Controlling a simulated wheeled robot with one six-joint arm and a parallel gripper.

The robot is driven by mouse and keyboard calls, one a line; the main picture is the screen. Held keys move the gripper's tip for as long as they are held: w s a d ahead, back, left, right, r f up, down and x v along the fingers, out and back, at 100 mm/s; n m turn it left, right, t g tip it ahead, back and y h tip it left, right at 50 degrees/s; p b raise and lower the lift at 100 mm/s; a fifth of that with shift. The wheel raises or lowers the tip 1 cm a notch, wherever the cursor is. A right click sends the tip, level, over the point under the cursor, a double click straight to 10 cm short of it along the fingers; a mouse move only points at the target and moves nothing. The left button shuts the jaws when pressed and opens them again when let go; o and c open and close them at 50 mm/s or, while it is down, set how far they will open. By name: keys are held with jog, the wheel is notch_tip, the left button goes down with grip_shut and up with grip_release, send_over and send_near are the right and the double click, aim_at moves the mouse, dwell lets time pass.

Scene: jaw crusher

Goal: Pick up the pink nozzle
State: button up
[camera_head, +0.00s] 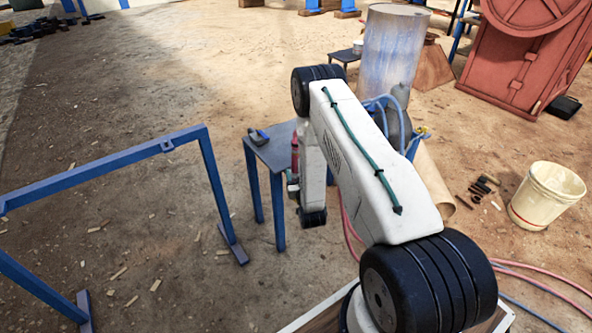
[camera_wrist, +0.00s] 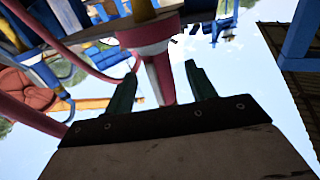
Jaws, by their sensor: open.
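The pink nozzle (camera_head: 295,152) stands upright at the right side of the small blue table, beside my arm. In the wrist view the nozzle (camera_wrist: 158,74) tapers from a wide pink base with a pale band to a narrow end. My gripper (camera_wrist: 163,70) is open, with one dark green finger on each side of the nozzle's narrow part. Gaps of sky show between the nozzle and both fingers. In the head view my arm hides most of the gripper.
The blue table (camera_head: 278,150) also holds a small dark blue tool (camera_head: 258,137). A blue metal frame (camera_head: 105,166) stands at left. A rusty drum (camera_head: 391,50), a cream bucket (camera_head: 546,196) and hoses (camera_head: 540,277) are at right. Ground between the frame and table is mostly clear.

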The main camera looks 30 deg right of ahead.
aim_at(296, 165)
jog(key=x, duration=0.4)
jog(key=shift+w+d+r, duration=0.1)
jog(key=shift+w+d, duration=0.05)
jog(key=shift+d, duration=0.1)
jog(key=c, duration=1.2)
jog(key=shift+r, duration=0.15)
jog(key=shift+r, duration=18.8)
